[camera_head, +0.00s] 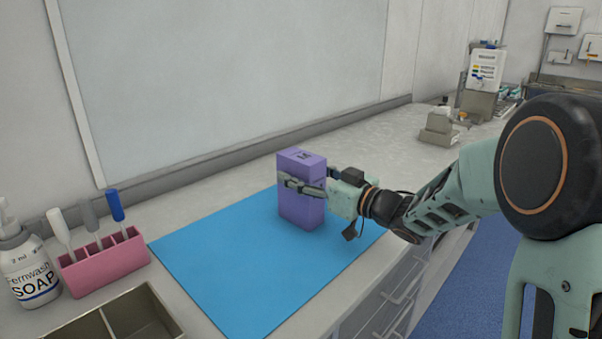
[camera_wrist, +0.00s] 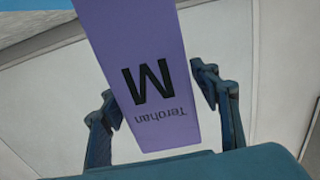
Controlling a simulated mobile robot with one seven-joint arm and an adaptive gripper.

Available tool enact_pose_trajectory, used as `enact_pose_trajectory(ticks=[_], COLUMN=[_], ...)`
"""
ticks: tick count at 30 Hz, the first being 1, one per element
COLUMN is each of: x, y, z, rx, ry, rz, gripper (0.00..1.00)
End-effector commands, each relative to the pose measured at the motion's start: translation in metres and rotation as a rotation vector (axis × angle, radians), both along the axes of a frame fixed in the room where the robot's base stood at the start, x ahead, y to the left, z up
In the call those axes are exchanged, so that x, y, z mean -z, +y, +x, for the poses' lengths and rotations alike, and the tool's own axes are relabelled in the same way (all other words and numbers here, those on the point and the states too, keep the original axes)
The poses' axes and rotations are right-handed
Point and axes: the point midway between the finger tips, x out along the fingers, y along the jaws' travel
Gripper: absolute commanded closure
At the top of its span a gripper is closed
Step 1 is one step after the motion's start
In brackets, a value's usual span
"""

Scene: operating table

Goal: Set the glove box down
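The glove box (camera_head: 298,215) is a purple, upright carton over the blue mat (camera_head: 215,260). I cannot tell whether its base touches the mat or hangs just above it. My gripper (camera_head: 303,187) reaches in from the right, with its fingers across the box's upper half. In the wrist view, the box (camera_wrist: 150,60) stands between both fingers, showing a black "M" and the word "Terohan". The fingertips appear to press on its two sides. The far finger is mostly hidden by the box in the head view.
A pink holder (camera_head: 103,262) with several upright tools, a soap bottle (camera_head: 30,270) and a divided tray (camera_head: 147,308) stand left of the mat. Beige equipment (camera_head: 438,127) sits farther along the counter. The mat around the box is clear. A wall runs behind.

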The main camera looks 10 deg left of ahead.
Motion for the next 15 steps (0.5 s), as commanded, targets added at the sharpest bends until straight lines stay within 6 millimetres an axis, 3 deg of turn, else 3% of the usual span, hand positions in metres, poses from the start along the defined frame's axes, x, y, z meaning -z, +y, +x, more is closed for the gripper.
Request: enact_pose_trajectory(ticks=[10, 15], x=[-0.006, -0.004], y=[0.0, -0.023], z=[0.0, -0.012], rx=[0.0, 0.004], ry=[-0.001, 0.001], rz=[0.0, -0.001], gripper=[0.41, 0.41])
